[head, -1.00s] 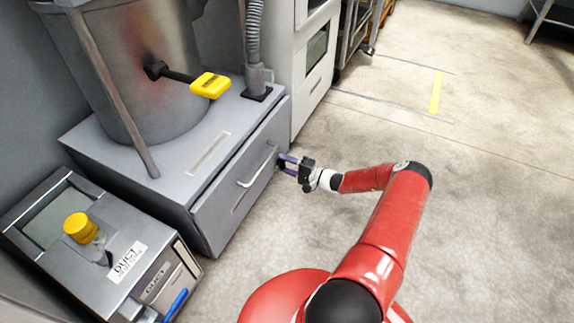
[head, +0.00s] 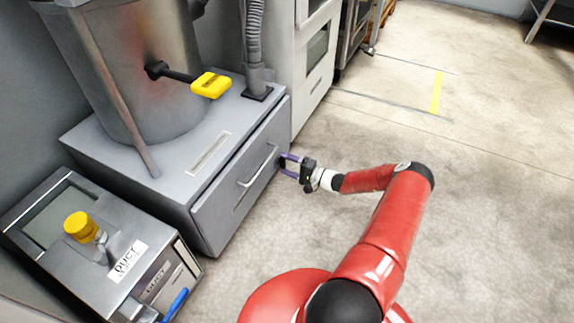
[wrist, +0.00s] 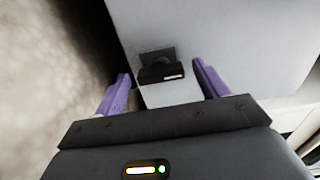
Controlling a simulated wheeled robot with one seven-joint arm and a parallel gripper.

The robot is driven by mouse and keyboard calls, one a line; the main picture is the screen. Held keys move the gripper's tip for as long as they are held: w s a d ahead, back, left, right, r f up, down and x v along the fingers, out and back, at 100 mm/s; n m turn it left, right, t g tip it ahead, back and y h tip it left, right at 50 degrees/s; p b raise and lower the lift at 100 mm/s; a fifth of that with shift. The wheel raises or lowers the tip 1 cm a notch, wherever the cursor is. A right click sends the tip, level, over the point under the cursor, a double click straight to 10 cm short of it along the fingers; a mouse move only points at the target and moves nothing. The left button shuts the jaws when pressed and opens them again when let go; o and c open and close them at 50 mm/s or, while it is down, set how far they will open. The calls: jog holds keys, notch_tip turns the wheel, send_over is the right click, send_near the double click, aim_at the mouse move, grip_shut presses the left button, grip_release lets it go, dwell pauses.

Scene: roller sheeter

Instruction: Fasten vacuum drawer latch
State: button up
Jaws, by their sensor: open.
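The vacuum drawer (head: 240,185) is a grey drawer front with a pale bar handle (head: 258,170), set in the low grey cabinet under the metal drum. It looks closed. A small black latch (wrist: 161,68) is on the grey surface in the wrist view, with a pale edge on its near side. My gripper (head: 284,165) is at the right end of the drawer front. In the wrist view my gripper (wrist: 162,80) is open, with one purple finger on each side of the latch. No contact with the latch is visible. In the head view the latch is hard to make out.
A metal drum (head: 125,65) with a yellow-handled lever (head: 210,85) stands on the cabinet. A box labelled DUCT (head: 110,250) with a yellow knob is at the lower left. A white cabinet (head: 310,75) stands behind. The floor at right (head: 490,200) is clear.

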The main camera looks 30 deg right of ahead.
jog(key=v, duration=0.7)
jog(key=shift+p, duration=0.4)
jog(key=shift+s+d, duration=0.15)
jog(key=shift+s, duration=0.05)
